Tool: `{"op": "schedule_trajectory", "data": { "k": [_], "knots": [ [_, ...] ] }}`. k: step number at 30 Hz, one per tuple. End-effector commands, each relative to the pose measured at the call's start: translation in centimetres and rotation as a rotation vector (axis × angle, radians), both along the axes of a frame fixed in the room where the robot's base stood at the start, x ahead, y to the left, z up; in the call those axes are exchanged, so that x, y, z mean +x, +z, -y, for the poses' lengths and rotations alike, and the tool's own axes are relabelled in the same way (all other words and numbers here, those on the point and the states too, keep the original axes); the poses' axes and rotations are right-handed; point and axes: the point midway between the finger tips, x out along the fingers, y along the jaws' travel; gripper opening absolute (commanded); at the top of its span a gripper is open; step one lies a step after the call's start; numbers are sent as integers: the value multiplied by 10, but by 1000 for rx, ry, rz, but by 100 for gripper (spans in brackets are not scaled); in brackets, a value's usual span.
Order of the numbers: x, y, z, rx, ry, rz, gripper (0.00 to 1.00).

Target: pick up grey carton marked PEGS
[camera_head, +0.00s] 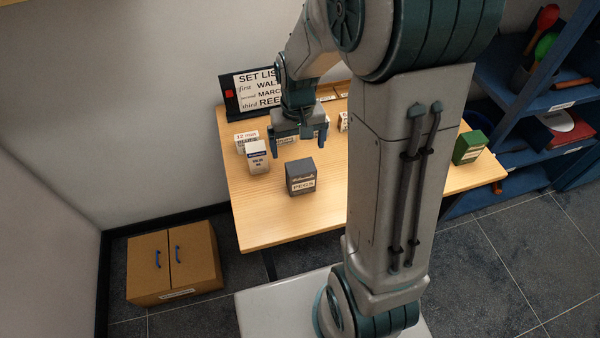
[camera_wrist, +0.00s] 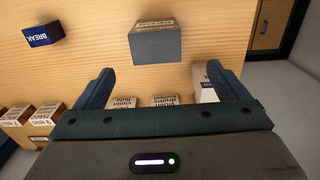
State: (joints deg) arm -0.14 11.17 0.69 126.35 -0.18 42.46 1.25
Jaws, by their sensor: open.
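The grey carton marked PEGS (camera_head: 300,178) stands upright on the wooden table, near its front edge. In the wrist view the grey carton (camera_wrist: 155,43) is just beyond the fingertips, roughly centred between them. My gripper (camera_head: 298,145) is open and empty above the table, behind the carton in the head view. In the wrist view its two fingers (camera_wrist: 172,78) are spread wide, with nothing between their tips. The carton is apart from both fingers.
A white box (camera_head: 257,158) stands left of the carton, with more small boxes behind it. A green box (camera_head: 468,147) is at the table's right. A sign (camera_head: 252,92) stands at the back. A dark blue box (camera_wrist: 43,35) shows in the wrist view.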

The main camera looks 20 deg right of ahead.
Motion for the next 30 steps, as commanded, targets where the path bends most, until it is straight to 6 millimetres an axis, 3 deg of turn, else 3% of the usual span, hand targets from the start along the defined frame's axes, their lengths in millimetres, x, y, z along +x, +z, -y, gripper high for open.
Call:
{"op": "schedule_trajectory", "data": {
  "k": [3, 9, 17, 30],
  "knots": [
    [-2, -27, 0, 0, 0, -7, 94],
    [-2, -58, 0, 0, 0, -5, 94],
    [-2, -72, 2, 0, -1, -2, 94],
    [-3, -118, 6, 0, 0, -2, 94]
  ]
}}
